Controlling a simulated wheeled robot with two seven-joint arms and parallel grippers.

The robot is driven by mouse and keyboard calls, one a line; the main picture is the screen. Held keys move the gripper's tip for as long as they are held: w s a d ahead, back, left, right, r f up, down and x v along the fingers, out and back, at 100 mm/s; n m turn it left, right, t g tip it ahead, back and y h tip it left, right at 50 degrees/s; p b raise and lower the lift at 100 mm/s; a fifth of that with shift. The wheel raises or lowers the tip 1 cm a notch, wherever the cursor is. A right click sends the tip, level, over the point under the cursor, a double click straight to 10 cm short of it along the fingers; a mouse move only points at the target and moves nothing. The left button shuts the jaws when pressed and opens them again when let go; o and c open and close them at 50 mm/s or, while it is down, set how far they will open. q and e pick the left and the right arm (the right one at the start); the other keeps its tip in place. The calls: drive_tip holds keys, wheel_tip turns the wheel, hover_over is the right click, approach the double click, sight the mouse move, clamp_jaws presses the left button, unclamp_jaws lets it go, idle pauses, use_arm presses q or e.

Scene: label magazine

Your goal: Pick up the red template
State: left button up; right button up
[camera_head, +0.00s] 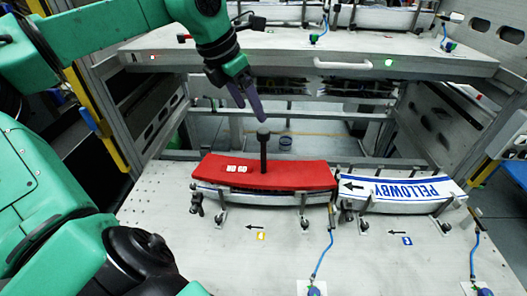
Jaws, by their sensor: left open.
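The red template (225,172) is a long, slightly curved red plate with small white marks near its left part. It lies over a stack in the left holder on the lower shelf. A dark upright handle (263,150) with a knob on top rises from its middle. My left gripper (248,104) hangs above and slightly left of the knob in the picture, with its purple fingers pointing down. It is open and appears empty, with a small gap between its fingertips and the knob. My right gripper is not in view.
A white label stack (400,187) with blue lettering sits in the holder to the right of the template. Metal clamps and blue hoses (323,255) stand in front. The upper shelf (290,62) with its front edge lies behind. The lower shelf's front (260,265) is mostly clear.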

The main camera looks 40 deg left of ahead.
sight(262, 133)
use_arm(q)
drive_tip(key=f, duration=0.2)
drive_tip(key=w+d+f+p, duration=0.1)
drive_tip(key=f, duration=0.1)
drive_tip(key=d+f, duration=0.1)
drive_tip(key=f, duration=0.1)
drive_tip(key=shift+w+f+p, duration=0.1)
drive_tip(key=shift+w+p, duration=0.1)
drive_tip(key=shift+p, duration=0.15)
drive_tip(key=x, duration=0.2)
drive_tip(key=p+x, duration=0.1)
drive_tip(key=x, duration=0.3)
drive_tip(key=shift+w+a+f+p, duration=0.1)
drive_tip(key=shift+w+a+p, duration=0.2)
drive_tip(key=shift+p, duration=0.1)
drive_tip(key=shift+w+f, duration=0.15)
drive_tip(key=shift+f, duration=0.2)
drive_tip(key=shift+r, duration=0.1)
clamp_jaws()
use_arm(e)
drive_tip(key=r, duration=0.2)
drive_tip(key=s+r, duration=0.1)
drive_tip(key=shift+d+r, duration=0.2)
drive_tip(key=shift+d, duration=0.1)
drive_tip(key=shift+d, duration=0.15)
